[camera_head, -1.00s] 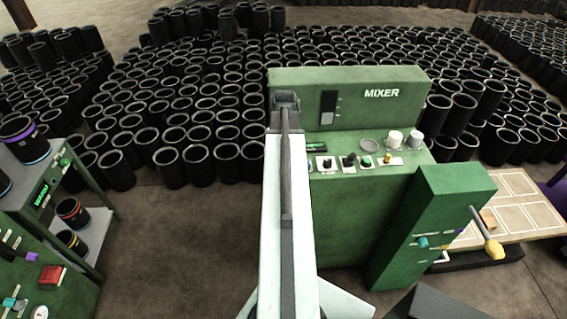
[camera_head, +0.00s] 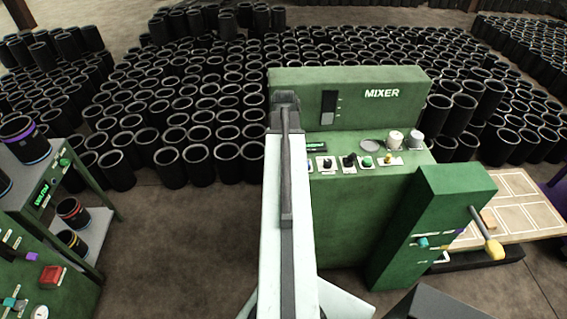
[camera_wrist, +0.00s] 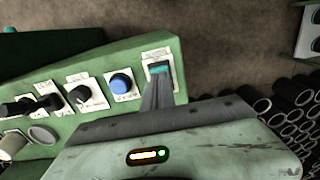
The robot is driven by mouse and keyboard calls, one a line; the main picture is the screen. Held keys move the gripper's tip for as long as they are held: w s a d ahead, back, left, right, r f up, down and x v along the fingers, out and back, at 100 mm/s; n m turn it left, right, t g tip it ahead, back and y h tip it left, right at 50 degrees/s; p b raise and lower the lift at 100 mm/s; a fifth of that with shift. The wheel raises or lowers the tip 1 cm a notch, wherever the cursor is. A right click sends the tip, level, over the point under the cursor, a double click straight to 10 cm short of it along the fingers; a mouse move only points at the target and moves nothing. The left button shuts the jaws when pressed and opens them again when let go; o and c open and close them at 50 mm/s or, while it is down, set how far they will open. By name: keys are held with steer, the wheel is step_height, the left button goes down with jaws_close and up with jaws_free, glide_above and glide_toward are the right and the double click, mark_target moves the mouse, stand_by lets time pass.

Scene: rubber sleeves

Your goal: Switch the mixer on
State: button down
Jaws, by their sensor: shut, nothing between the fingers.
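The green mixer (camera_head: 350,97), labelled MIXER, stands in front of me with a row of controls on its sloped panel. In the wrist view the panel (camera_wrist: 60,140) runs along the left. A small teal switch (camera_wrist: 160,70) sits on a white plate at the panel's end. My gripper (camera_wrist: 158,82) is shut and empty, its fingertips right at the lower edge of the teal switch. I cannot tell whether they touch it. A blue round knob (camera_wrist: 121,83) is just left of the fingers. In the head view my arm hides the fingertips and this switch.
Black knobs (camera_wrist: 79,92) sit further left on the panel. A green stand with a yellow-ended lever (camera_head: 494,248) is at the right, by a pale board (camera_head: 515,205). A shelf with banded sleeves (camera_head: 72,210) is at the left. Many black sleeves (camera_head: 225,140) fill the floor behind.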

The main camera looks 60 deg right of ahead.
steer(key=shift+f+b, duration=1)
stand_by(0.3)
steer(key=shift+r, duration=0.1)
step_height(320, 180, up, 7)
steer(key=p, duration=0.7)
